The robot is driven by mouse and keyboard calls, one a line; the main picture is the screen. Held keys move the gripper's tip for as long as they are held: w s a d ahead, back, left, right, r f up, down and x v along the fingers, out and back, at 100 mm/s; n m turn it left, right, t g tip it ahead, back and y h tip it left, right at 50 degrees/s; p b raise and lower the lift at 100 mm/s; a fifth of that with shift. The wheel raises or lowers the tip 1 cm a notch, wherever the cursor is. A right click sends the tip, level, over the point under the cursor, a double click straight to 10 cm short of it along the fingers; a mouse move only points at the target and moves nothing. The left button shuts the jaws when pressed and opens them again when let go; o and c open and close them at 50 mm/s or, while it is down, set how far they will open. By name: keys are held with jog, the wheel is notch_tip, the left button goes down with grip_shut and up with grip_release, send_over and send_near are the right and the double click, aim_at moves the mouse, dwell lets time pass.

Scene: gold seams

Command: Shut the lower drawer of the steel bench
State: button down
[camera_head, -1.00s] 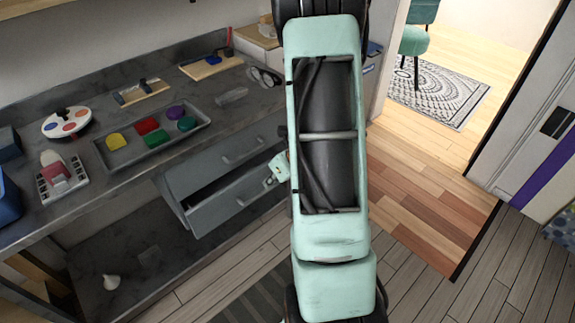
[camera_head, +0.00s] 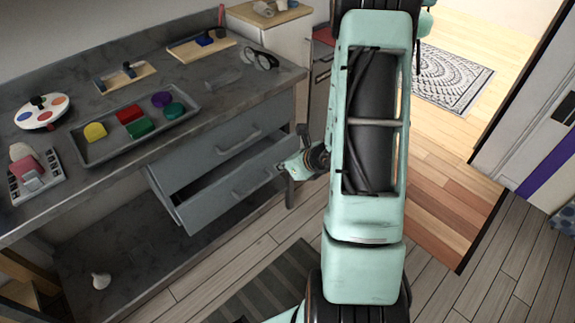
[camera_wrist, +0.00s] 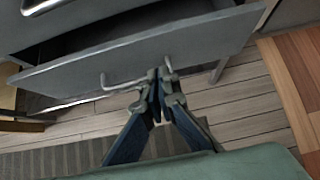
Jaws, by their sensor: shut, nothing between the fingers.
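The steel bench (camera_head: 110,85) has two drawers under its top. The upper drawer (camera_head: 222,140) is flush with the bench. The lower drawer (camera_head: 232,196) stands pulled out, with a dark gap above its front in the head view. In the wrist view its grey front (camera_wrist: 215,50) and bar handle (camera_wrist: 120,86) fill the upper half. My gripper (camera_head: 283,167) is at the right end of this front, outside it. In the wrist view my gripper (camera_wrist: 160,82) is shut and empty, its tips close to the handle's right end. I cannot tell if they touch.
A bench leg (camera_head: 290,190) stands just right of the drawer. A tray (camera_head: 95,150) with coloured pieces, a palette and eyeglasses (camera_head: 260,60) lie on the bench top. A striped mat (camera_head: 270,285) lies on the floor in front. The plank floor there is otherwise clear.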

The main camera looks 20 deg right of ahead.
aim_at(262, 160)
jog(key=shift+w+a+f+b, duration=0.1)
jog(key=shift+w+a+f, duration=0.3)
jog(key=shift+w, duration=0.65)
jog(key=shift+w+a+f+b, duration=0.15)
jog(key=shift+w+a+f, duration=0.15)
jog(key=shift+w, duration=0.7)
jog(key=shift+w+a+f+b, duration=0.1)
jog(key=shift+w+a+f, duration=0.3)
jog(key=shift+w, duration=0.65)
jog(key=shift+d, duration=0.1)
jog(key=w, duration=0.2)
jog(key=w+a, duration=0.1)
jog(key=w, duration=0.1)
jog(key=shift+a+f+b, duration=0.1)
jog(key=shift+a+b, duration=0.1)
jog(key=shift+b, duration=0.2)
jog(key=shift+w, duration=0.35)
